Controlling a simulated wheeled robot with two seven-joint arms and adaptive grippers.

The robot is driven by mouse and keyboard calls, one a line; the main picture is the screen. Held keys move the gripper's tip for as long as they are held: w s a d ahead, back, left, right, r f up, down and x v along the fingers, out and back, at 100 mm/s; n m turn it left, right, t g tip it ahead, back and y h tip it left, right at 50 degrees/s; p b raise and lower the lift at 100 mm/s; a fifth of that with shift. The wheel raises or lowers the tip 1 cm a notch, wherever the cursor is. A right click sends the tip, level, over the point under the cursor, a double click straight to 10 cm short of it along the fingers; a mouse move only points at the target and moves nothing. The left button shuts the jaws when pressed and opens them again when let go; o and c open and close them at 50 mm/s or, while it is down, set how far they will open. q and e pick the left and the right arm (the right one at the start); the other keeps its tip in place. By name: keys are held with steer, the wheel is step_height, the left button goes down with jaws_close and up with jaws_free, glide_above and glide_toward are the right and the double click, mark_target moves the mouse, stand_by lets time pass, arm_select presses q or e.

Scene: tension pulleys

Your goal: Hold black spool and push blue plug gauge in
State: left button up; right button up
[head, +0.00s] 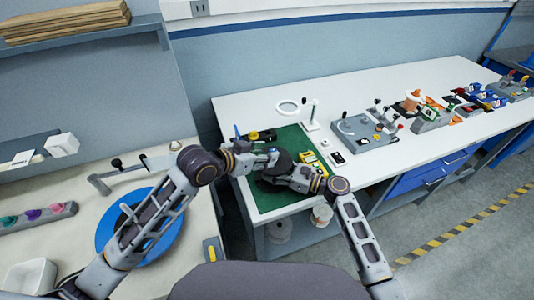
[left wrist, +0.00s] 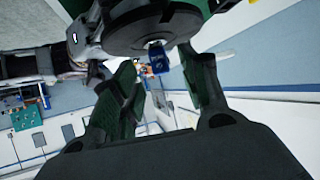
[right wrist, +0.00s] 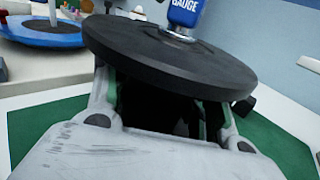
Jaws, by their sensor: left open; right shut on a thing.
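The black spool (right wrist: 165,62) is a wide dark disc across the right wrist view. It also shows in the head view (head: 281,160) and at the top of the left wrist view (left wrist: 150,30). The right gripper (head: 281,174) is shut on it from below. The blue plug gauge (right wrist: 186,14), with white lettering, stands at the spool's middle; its upper part is cut off by the frame. In the left wrist view the gauge (left wrist: 158,58) shows small between the spread fingers of my left gripper (left wrist: 158,85), which is open and empty. How deep the gauge sits is hidden.
A green mat (head: 290,137) lies under both grippers on the white bench. A grey fixture (head: 362,135) and more assemblies stand farther right. A blue round plate (head: 107,232) is at left.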

arm_select(q)
steer(key=v, duration=0.9)
steer(key=shift+s, duration=0.15)
steer(key=shift+a+r, duration=0.1)
stand_by(0.6)
arm_select(e)
steer(key=o, duration=1.2)
steer(key=shift+d, duration=0.15)
steer(key=shift+v, duration=5.85)
steer(key=shift+s, duration=0.1)
